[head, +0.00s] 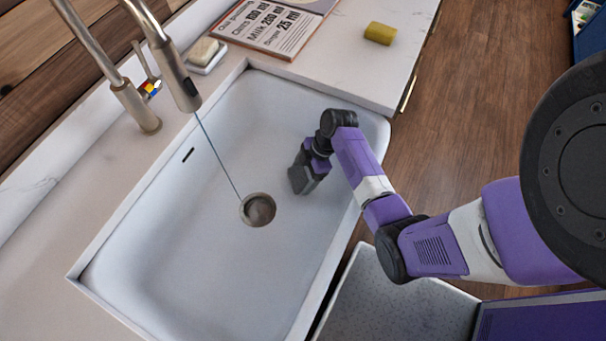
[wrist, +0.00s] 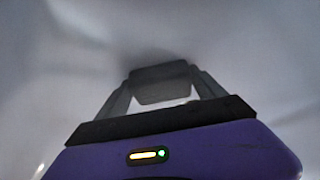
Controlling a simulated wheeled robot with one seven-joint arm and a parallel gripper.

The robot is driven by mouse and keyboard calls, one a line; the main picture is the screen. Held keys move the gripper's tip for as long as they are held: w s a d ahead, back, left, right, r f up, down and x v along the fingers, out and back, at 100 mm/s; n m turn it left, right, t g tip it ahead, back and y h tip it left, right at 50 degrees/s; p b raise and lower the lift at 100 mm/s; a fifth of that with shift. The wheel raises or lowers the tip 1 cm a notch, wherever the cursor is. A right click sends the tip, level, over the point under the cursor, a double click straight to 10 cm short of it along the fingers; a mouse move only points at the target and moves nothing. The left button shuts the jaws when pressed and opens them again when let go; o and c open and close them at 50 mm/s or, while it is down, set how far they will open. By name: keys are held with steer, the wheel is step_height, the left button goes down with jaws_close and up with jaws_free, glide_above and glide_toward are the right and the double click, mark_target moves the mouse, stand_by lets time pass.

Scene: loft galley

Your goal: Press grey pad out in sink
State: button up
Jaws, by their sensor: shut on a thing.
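The white sink (head: 175,245) fills the middle of the head view, with a round drain (head: 258,210) in its floor. My gripper (head: 299,178) is low inside the basin, to the right of the drain. In the wrist view my gripper (wrist: 162,88) is shut on the grey pad (wrist: 160,85), which lies between the two fingertips against the white basin surface. A dark shadow lies just beyond the pad. I cannot tell how hard the pad touches the sink. In the head view the pad is not clearly distinct from the dark gripper.
A faucet (head: 175,75) hangs over the basin with a thin stream running to the drain. The left part of the basin is clear.

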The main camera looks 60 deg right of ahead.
steer(key=shift+s+a+f, duration=0.15)
stand_by(0.4)
step_height(320, 180, up, 8)
steer(key=p, duration=0.7)
steer(key=shift+r, duration=1.1)
steer(key=shift+f, duration=0.1)
steer(key=shift+f+b, duration=3.15)
steer(key=shift+f, duration=1.1)
steer(key=shift+f+b, duration=0.45)
steer(key=shift+f, duration=0.15)
steer(key=shift+f, duration=0.2)
